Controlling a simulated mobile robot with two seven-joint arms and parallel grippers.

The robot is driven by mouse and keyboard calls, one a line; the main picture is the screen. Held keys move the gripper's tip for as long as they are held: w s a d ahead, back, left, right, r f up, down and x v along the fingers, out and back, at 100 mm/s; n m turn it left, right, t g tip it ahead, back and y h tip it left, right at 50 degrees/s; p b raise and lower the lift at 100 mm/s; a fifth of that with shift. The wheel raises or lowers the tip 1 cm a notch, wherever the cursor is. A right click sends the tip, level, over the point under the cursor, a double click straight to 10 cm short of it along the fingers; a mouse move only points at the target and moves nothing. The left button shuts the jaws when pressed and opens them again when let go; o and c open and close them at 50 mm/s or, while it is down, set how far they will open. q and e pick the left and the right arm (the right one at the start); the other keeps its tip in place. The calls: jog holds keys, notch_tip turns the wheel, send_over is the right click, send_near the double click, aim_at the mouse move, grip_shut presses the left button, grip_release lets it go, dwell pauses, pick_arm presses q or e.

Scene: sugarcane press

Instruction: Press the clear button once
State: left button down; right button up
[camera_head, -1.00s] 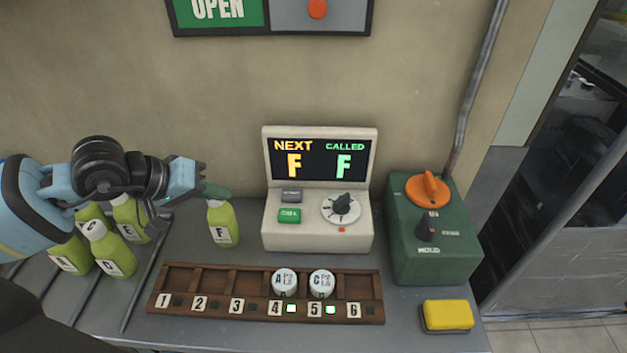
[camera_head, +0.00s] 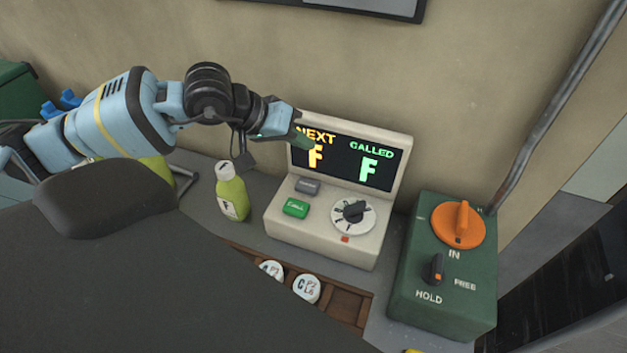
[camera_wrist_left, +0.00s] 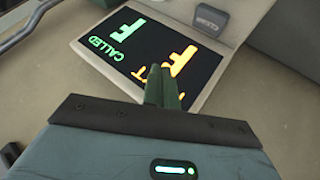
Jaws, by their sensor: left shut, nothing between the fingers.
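The pale call box stands on the counter, its screen (camera_head: 345,157) reading NEXT F and CALLED F. Below the screen is a grey button (camera_head: 307,187), its label too small to read, with a green button (camera_head: 296,208) in front of it. The grey button also shows in the left wrist view (camera_wrist_left: 211,18). My left gripper (camera_head: 304,141) is shut and empty, in front of the screen's left part, above and behind the grey button. Its closed fingertips (camera_wrist_left: 162,82) overlap the screen in the wrist view. My right gripper is out of view.
A dial (camera_head: 353,215) sits right of the buttons. A green bottle marked F (camera_head: 231,192) stands left of the box. A green unit with an orange knob (camera_head: 458,224) stands to the right. A wooden rack (camera_head: 348,302) with round white-topped pieces lies in front.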

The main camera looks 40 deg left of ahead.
aim_at(302, 186)
pick_arm(q)
jog(key=shift+s, duration=0.1)
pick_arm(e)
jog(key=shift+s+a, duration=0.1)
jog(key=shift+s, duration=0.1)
